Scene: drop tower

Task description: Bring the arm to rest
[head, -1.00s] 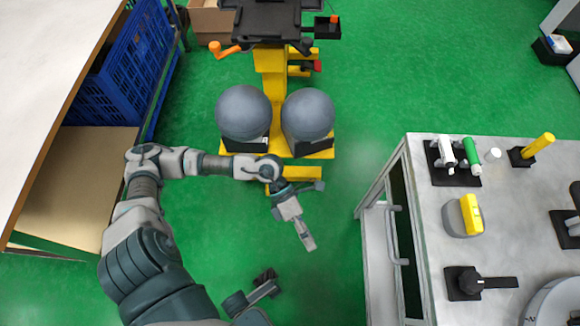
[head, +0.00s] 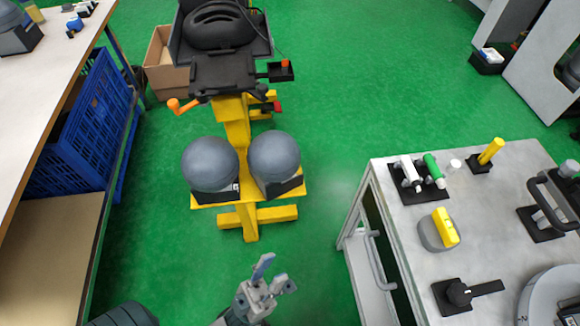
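My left gripper (head: 277,272) is at the bottom centre of the head view, above the green floor. Its two light grey fingers point up the picture and stand apart, with nothing between them. A dark rounded part of my arm (head: 124,315) shows at the bottom left edge. The rest of that arm is below the frame. My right gripper is not in view.
A yellow stand (head: 250,215) with two grey domes (head: 210,163) is ahead of the gripper. A metal workbench (head: 400,235) with fixtures stands to the right. A shelf table (head: 60,75) with a blue crate (head: 80,140) is at left. Green floor is free between.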

